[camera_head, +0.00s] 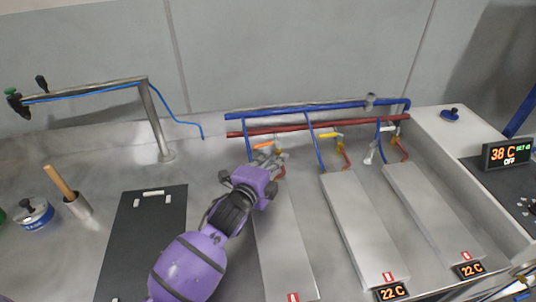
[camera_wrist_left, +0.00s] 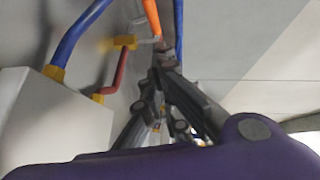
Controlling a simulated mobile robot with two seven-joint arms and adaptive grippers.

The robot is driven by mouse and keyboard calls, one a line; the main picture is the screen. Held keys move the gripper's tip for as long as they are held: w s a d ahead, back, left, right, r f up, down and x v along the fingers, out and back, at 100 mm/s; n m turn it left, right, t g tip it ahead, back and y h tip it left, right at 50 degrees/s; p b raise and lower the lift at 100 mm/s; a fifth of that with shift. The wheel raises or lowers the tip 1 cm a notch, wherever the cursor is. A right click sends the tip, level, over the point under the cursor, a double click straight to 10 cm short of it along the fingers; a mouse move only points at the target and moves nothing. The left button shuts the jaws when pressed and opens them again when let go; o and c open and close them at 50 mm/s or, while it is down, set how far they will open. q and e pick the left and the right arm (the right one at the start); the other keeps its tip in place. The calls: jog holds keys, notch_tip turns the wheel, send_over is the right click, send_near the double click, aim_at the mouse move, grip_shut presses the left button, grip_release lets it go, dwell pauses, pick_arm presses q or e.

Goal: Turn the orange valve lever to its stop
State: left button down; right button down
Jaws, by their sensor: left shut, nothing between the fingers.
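The orange valve lever (camera_head: 262,146) shows on the leftmost valve below the blue and red pipes in the head view. It also shows at the top of the left wrist view (camera_wrist_left: 151,16), just beyond my fingertips. My left gripper (camera_head: 270,157) is shut and empty, right beside the lever. In the left wrist view its fingers (camera_wrist_left: 166,58) come together close to the lever's lower end. I cannot tell whether they touch it. The gripper hides part of the valve body in the head view. My right gripper is not in view.
A yellow lever (camera_head: 330,135) and a white lever (camera_head: 388,129) sit on the valves to the right. Long grey plates (camera_head: 362,225) lie below them. A dark board (camera_head: 140,235) is at left, and a tap (camera_head: 155,118) stands behind it.

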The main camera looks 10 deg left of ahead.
pick_arm(q)
jog(key=shift+w+a+f, duration=0.25)
jog(key=shift+w+a, duration=0.65)
jog(key=shift+w, duration=0.25)
jog(key=shift+w+a+m+h, duration=0.35)
jog(key=shift+a+m+h, duration=0.1)
jog(key=shift+h, duration=0.15)
jog(key=shift+w+a+p, duration=0.2)
jog(key=shift+a+p, duration=0.2)
jog(key=shift+f, duration=0.1)
